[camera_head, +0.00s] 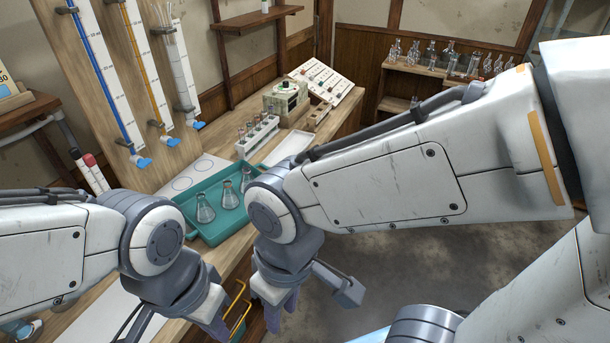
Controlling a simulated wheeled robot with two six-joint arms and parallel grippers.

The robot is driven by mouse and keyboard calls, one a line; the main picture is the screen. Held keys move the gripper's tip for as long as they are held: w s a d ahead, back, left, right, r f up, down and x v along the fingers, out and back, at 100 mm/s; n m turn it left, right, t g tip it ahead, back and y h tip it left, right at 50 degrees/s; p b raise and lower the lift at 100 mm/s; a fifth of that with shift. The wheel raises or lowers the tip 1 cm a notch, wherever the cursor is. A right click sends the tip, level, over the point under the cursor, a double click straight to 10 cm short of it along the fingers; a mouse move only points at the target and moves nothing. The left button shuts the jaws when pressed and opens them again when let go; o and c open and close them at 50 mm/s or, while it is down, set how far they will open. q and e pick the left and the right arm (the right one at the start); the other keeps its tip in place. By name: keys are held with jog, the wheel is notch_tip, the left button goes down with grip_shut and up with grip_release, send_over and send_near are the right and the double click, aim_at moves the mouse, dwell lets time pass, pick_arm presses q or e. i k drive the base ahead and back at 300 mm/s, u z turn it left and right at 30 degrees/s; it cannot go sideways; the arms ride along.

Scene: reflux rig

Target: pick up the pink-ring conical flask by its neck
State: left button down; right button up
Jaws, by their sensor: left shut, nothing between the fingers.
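Three clear conical flasks stand upright in a teal tray (212,240) on the wooden bench: a left one (205,212), a middle one (229,199) and a right one (246,180) close to my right arm. Their ring colours are too small to tell, so I cannot say which has the pink ring. My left gripper (217,328) points down in front of the tray, shut and empty, apart from the flasks. My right gripper (281,312) hangs down to the right of it, beyond the bench's front edge, also away from the flasks. Its finger gap is unclear.
Burettes with blue (104,75) and orange (143,70) columns stand on a board at the left. A tube rack (257,137) is behind the tray. A yellow-handled basket (239,308) hangs near my grippers. Glassware lines the back shelf (420,70).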

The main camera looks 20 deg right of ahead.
aim_at(247, 177)
jog(key=z, duration=0.5)
jog(key=k, duration=1)
jog(key=z, duration=1.05)
jog(key=i, duration=1.9)
jog(key=u, duration=0.65)
jog(key=i, duration=0.9)
jog(key=u, duration=1.55)
jog(key=i, duration=0.6)
jog(key=u, duration=0.5)
